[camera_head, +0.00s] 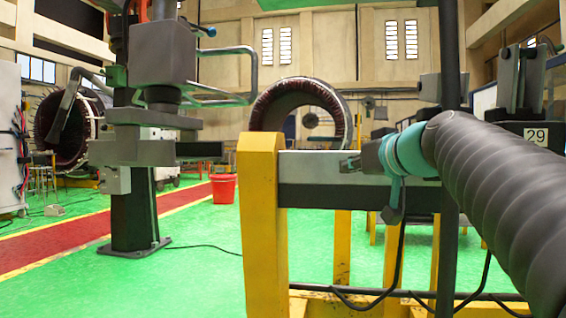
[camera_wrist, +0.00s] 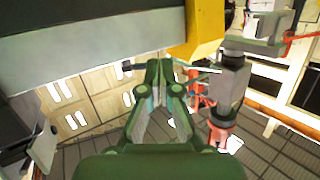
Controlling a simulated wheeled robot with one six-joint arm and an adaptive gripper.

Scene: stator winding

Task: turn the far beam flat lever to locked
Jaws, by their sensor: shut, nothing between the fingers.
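My gripper (camera_head: 350,164) is at the near side of the grey beam (camera_head: 312,168), close to its upper edge, right of the yellow post (camera_head: 262,215). I cannot tell whether it touches the beam. In the wrist view the fingers (camera_wrist: 159,68) are together at the tips and hold nothing. The beam's grey face (camera_wrist: 90,40) fills the upper left there, and the yellow post (camera_wrist: 206,28) is at upper right. I cannot make out the flat lever for certain in either view; it may be hidden by my gripper or too small to tell.
A grey machine on a dark column (camera_head: 132,200) stands at left, with bent green handles. A red bucket (camera_head: 223,187) is on the green floor behind. A dark upright pole (camera_head: 449,240) and hanging cables are at right. Open floor lies left of the post.

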